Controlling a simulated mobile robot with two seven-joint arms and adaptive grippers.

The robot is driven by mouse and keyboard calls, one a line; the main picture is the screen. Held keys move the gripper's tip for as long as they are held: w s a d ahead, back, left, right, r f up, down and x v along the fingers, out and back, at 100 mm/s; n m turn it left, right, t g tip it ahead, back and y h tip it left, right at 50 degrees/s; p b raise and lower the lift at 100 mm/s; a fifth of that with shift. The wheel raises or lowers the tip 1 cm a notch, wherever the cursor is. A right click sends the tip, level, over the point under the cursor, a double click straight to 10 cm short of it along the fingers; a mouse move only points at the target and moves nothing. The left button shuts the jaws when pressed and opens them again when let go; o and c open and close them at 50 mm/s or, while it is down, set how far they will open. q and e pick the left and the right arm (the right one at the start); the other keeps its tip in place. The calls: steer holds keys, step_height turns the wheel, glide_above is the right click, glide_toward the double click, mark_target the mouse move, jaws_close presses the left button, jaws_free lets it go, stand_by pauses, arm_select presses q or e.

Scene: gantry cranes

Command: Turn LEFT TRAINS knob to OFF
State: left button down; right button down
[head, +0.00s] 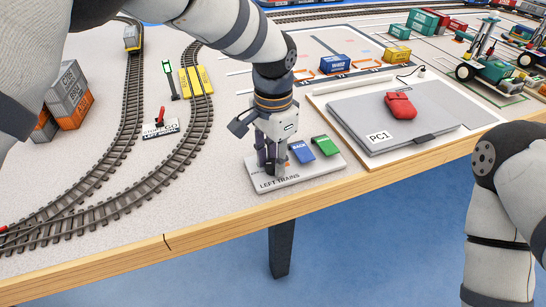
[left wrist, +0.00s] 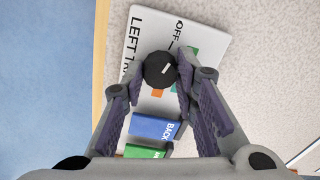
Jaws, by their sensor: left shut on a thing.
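The LEFT TRAINS panel (head: 296,180) is a light plate near the table's front edge. It also shows in the left wrist view (left wrist: 205,40). Its round black knob (left wrist: 160,69) has a short white pointer mark slanting up and right, toward the green mark (left wrist: 193,54) rather than straight at the OFF label (left wrist: 179,27). An orange mark lies on the knob's other side. My left gripper (head: 270,168) points down over the panel, and its fingers (left wrist: 159,83) are shut on the knob's sides. My right gripper is out of view.
A blue BACK button (head: 301,152) and a green button (head: 325,146) sit beside my left gripper. Train tracks (head: 125,120) and a LEFT SIGNAL lever (head: 160,122) stand left.

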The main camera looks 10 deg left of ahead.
mark_target(273, 163)
arm_select(q)
steer(key=shift+n, duration=0.5)
steer(key=c, duration=1.3)
jaws_free()
step_height(273, 163, up, 12)
